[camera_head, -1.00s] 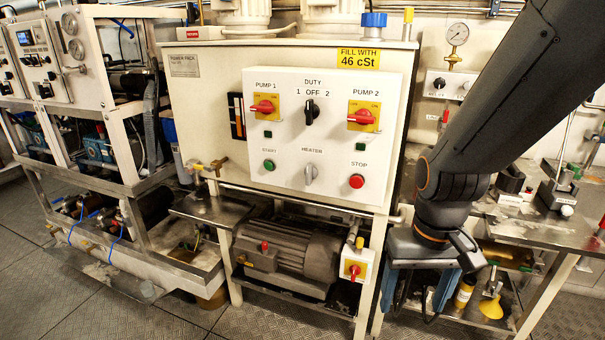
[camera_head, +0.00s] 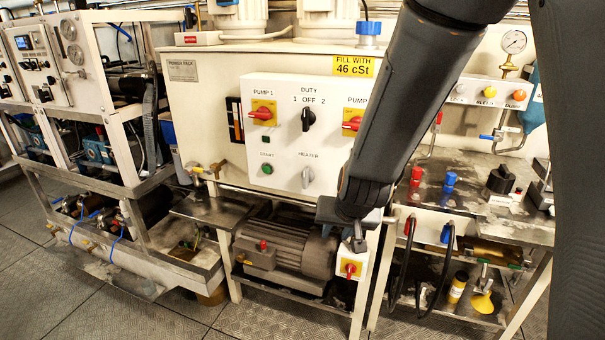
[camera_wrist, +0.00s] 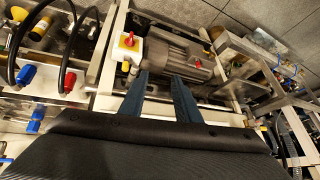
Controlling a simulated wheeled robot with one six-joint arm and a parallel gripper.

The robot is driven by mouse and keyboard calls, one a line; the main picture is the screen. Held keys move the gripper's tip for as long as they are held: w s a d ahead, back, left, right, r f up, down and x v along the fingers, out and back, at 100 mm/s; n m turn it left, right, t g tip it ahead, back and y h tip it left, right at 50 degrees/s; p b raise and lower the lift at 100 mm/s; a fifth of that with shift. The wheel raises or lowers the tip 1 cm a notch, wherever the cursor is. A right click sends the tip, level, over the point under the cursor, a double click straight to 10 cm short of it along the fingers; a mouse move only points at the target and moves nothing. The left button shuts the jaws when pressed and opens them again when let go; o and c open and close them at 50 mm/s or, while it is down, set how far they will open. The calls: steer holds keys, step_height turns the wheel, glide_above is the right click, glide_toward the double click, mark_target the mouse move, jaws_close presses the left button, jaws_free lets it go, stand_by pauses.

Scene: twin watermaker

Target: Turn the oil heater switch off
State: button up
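The heater switch (camera_head: 307,177) is a grey rotary knob under the "HEATER" label, low on the white control panel (camera_head: 280,141). Its handle looks roughly upright; its exact setting is too small to read. My gripper (camera_head: 358,243) points down in front of the panel's lower right, below and right of the knob and apart from it. In the wrist view, the two fingers of my gripper (camera_wrist: 160,82) are spread with nothing between them. The panel front and heater knob do not show in the wrist view. My forearm hides the panel's right side, including the stop button.
A black duty switch (camera_head: 308,119), a red pump 1 switch (camera_head: 264,114) and a green start button (camera_head: 267,170) surround the knob. A motor (camera_head: 287,245) and a yellow-red switch box (camera_head: 351,268) sit below. A bench (camera_head: 470,205) stands right.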

mark_target(304, 179)
steer(key=w+a+r+m+t+h+p, duration=0.2)
steer(key=w+a+r+t+p, duration=0.15)
steer(key=w+a+t, duration=0.4)
steer(key=s+a+r+m+t+h+p, duration=0.1)
steer(key=a+r+t+h+p, duration=0.2)
steer(key=a+h+p, duration=0.15)
steer(key=shift+h, duration=0.35)
steer(key=shift+d+p+x, duration=0.2)
steer(key=shift+p+x, duration=0.1)
steer(key=shift+x, duration=1.75)
steer(key=shift+d+p+x, duration=0.25)
steer(key=shift+p+x, duration=0.05)
steer(key=shift+x, duration=1.7)
steer(key=shift+s+r, duration=0.1)
steer(key=shift+s, duration=0.05)
jaws_close()
